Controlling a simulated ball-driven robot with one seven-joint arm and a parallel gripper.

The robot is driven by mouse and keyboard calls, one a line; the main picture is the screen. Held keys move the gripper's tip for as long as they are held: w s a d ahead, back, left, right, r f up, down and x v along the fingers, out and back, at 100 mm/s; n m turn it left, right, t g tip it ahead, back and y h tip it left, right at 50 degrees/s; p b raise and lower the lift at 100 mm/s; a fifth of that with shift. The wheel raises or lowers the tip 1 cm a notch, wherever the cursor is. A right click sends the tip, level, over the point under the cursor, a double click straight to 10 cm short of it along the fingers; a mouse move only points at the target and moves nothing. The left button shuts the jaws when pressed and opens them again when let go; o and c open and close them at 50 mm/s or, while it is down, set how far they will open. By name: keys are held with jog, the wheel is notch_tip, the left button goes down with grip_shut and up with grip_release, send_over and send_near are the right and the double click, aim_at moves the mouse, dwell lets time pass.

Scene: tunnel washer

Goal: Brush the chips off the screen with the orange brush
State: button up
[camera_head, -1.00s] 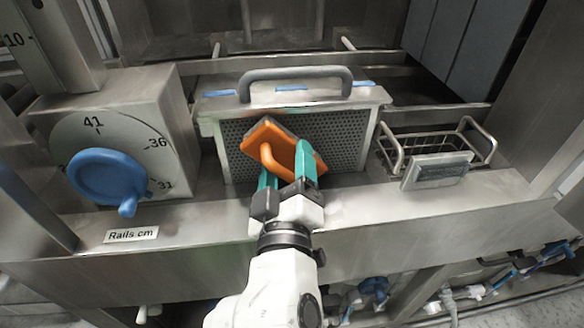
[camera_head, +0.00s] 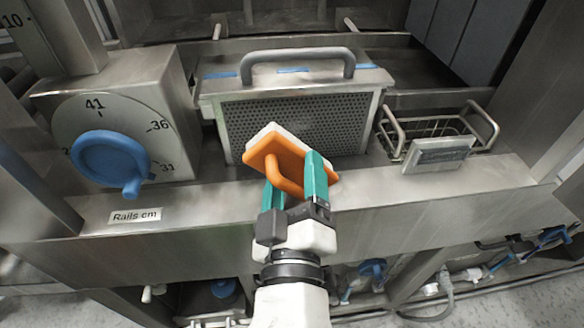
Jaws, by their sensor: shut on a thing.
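The orange brush (camera_head: 268,153) has a flat orange back, a looped handle and a pale bristle side facing the screen. My gripper (camera_head: 293,187), with teal fingers, is shut on its handle. The brush is tilted and in front of the lower part of the screen (camera_head: 325,123). The screen is a dark perforated panel in a metal frame with a grey top handle (camera_head: 297,56). I cannot tell whether the bristles touch it. I cannot make out chips on the visible mesh; the brush hides its lower middle.
A dial with a blue knob (camera_head: 111,160) stands at the left, above a "Rails cm" label (camera_head: 135,217). A wire basket (camera_head: 432,124) with a grey plate (camera_head: 437,154) is right of the screen. The metal ledge (camera_head: 400,205) in front is mostly clear.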

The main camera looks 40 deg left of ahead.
jog(key=shift+d, duration=0.1)
jog(key=v, duration=0.2)
jog(key=shift+s+d+r, duration=0.15)
jog(key=shift+s+d, duration=0.05)
jog(key=shift+d, duration=0.2)
jog(key=shift+w+a, duration=0.1)
dwell(0.5)
jog(key=shift+s+a+f+b+x, duration=0.1)
jog(key=shift+a+f+x, duration=0.05)
jog(key=shift+x, duration=0.95)
jog(key=shift+s+a+f+b+x, duration=0.1)
jog(key=shift+a+f+x, duration=0.05)
jog(key=shift+x, duration=0.95)
jog(key=shift+s+a+f+b+x, duration=0.1)
jog(key=shift+a+f+x, duration=0.05)
jog(key=shift+x, duration=1)
jog(key=shift+x, duration=1)
jog(key=shift+a+f, duration=0.1)
jog(key=shift+f, duration=0.05)
